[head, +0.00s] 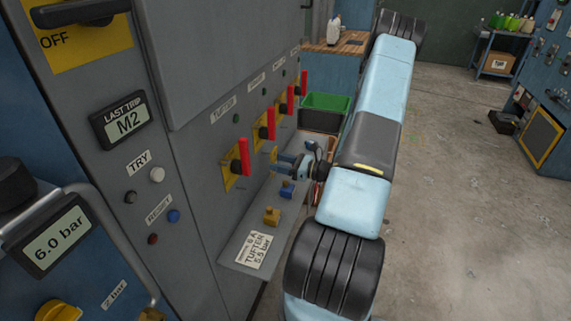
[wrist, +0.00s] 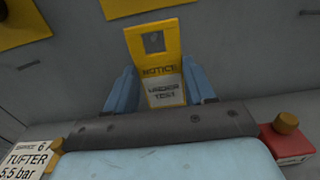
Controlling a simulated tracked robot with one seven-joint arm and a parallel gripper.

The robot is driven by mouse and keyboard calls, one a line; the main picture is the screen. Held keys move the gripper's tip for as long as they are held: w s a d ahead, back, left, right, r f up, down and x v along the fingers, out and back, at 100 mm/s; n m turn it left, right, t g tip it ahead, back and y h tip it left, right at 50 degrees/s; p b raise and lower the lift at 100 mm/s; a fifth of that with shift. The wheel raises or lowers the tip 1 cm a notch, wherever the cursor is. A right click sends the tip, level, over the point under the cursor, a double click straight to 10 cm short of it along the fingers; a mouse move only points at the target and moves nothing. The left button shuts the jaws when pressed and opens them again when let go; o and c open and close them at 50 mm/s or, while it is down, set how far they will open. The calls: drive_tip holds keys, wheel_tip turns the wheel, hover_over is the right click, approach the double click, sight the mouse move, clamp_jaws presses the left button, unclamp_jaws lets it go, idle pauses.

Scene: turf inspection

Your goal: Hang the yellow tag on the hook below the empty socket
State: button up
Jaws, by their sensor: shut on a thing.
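My gripper (wrist: 161,84) is shut on the yellow tag (wrist: 152,42), with one blue finger at each side of it. The tag is upright, faces the wrist camera, has a hole near its top and reads NOTICE UNDER TEST. In the head view my gripper (head: 283,160) is close to the grey cabinet front, above a ledge, with the tag's yellow edge (head: 274,153) at its tip. I cannot make out the empty socket.
Red handles (head: 244,157) on yellow plates line the cabinet. The ledge (head: 238,240) below holds a blue block (head: 287,189), a yellow block (head: 271,216) and a TUFTER card (head: 257,250). A red block (wrist: 284,142) is right of my gripper. A green crate (head: 325,104) stands beyond.

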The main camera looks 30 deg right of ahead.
drive_tip(key=shift+x, duration=1.05)
drive_tip(key=shift+w+a+f, duration=0.35)
drive_tip(key=shift+w+f, duration=0.05)
drive_tip(key=shift+w, duration=0.05)
drive_tip(key=o, duration=1.1)
drive_tip(key=v, duration=1.3)
drive_tip(key=shift+s+d+f, duration=0.1)
drive_tip(key=shift+s+d, duration=0.1)
